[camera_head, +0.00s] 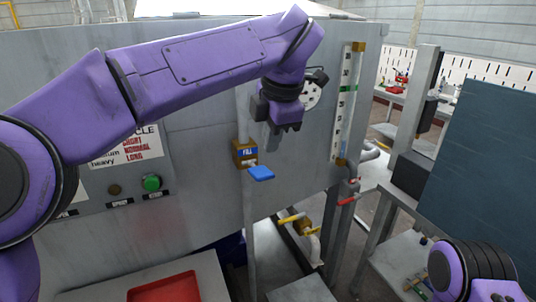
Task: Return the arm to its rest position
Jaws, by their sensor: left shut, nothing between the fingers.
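My left arm (200,70) is purple and reaches in from the left across the upper part of the camera_head view, in front of a grey metal machine panel. My left gripper (279,132) hangs down from the wrist near the middle, its fingers shut and empty. It is above and right of a brown box marked FILL (243,153) and above a blue lever (261,173). I cannot tell whether it touches the panel. Part of my right arm (462,273) shows in the bottom right corner. Its gripper is outside the picture.
The grey panel (205,205) carries a green button (151,183) and a vertical gauge (347,105). Below are yellow-handled pipes (290,219), a red-handled valve (347,201) and a red tray (166,288). A dark blue-green panel (486,160) stands at right.

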